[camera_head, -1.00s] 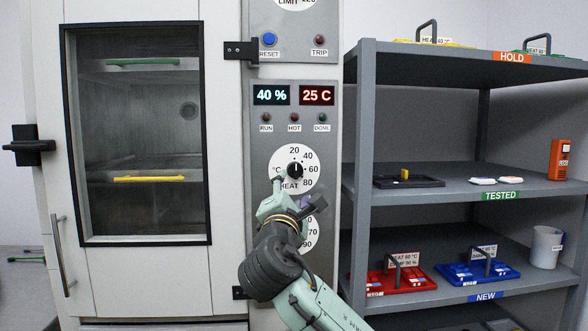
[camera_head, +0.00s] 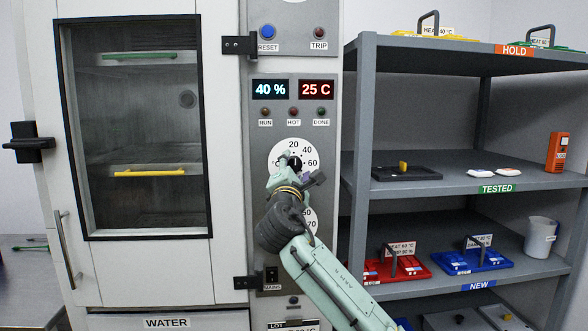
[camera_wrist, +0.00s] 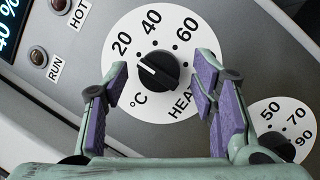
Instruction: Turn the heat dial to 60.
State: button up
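The heat dial (camera_head: 276,152) is a white round scale with a black knob, on the grey control panel. In the wrist view the heat dial (camera_wrist: 196,106) shows 20, 40 and 60, and the knob (camera_wrist: 160,76) has a white pointer line aimed near 20. My gripper (camera_wrist: 162,84) is open, with purple-padded fingers on either side of the knob, apart from it as far as I can tell. In the head view my gripper (camera_head: 284,176) is in front of the dial and hides its lower part, including the 80 mark.
A second dial (camera_wrist: 280,118) sits just below, partly hidden by my arm in the head view. Displays (camera_head: 270,90) read 40 % and 25 C. The cabinet door (camera_head: 133,130) is shut at left. A grey shelf (camera_head: 365,180) stands close at right.

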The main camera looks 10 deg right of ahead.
jog(key=c, duration=1.1)
jog(key=shift+m, duration=0.3)
jog(key=m+g, duration=0.1)
jog(key=m, duration=0.3)
jog(key=m+g+h, duration=0.1)
jog(key=m, duration=0.3)
jog(key=shift+a+r+m+g, duration=0.15)
jog(key=shift+m+g, duration=0.25)
jog(key=m+g, duration=0.1)
jog(key=m, duration=0.3)
jog(key=shift+r+y, duration=0.15)
jog(key=shift+y, duration=0.15)
jog(key=shift+m+g+y, duration=0.5)
jog(key=shift+m, duration=1.4)
